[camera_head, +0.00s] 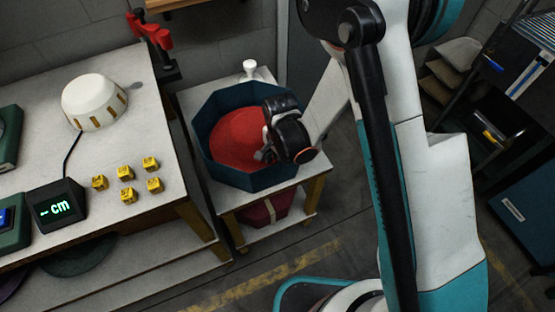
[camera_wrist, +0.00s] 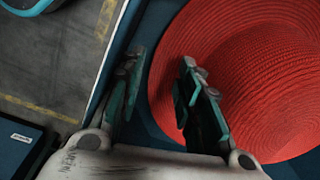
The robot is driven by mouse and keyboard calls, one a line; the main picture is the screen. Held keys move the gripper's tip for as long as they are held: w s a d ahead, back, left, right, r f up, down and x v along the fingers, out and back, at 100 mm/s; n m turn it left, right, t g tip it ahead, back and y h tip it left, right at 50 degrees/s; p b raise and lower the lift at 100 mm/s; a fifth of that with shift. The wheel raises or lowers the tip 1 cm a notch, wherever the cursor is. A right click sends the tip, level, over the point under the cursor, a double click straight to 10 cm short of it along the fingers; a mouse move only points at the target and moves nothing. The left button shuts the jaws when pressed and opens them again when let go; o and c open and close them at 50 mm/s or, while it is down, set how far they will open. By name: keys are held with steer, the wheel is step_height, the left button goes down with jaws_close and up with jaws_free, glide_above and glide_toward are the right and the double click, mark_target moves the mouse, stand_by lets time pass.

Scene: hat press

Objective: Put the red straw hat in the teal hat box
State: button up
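The red straw hat (camera_head: 232,135) lies inside the octagonal teal hat box (camera_head: 242,180), filling much of its floor. In the wrist view the hat (camera_wrist: 250,75) shows its woven crown and brim at the right, with the box's dark blue interior (camera_wrist: 158,20) beside it. My gripper (camera_head: 266,153) is over the right part of the box in the head view and hides part of the hat. In the wrist view my gripper (camera_wrist: 157,80) has its fingers apart. The right finger overlaps the brim, the left one is beyond the brim edge, and no held object shows between them.
The box stands on a small table (camera_head: 232,207) with a dark red box (camera_head: 265,210) on its lower shelf. A workbench at the left holds a white domed object (camera_head: 94,101), a digital display (camera_head: 56,206) and several yellow blocks (camera_head: 126,172). A white knob (camera_head: 249,66) stands behind the box.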

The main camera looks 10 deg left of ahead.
step_height(320, 180, up, 12)
steer(key=shift+s+d, duration=0.15)
stand_by(0.7)
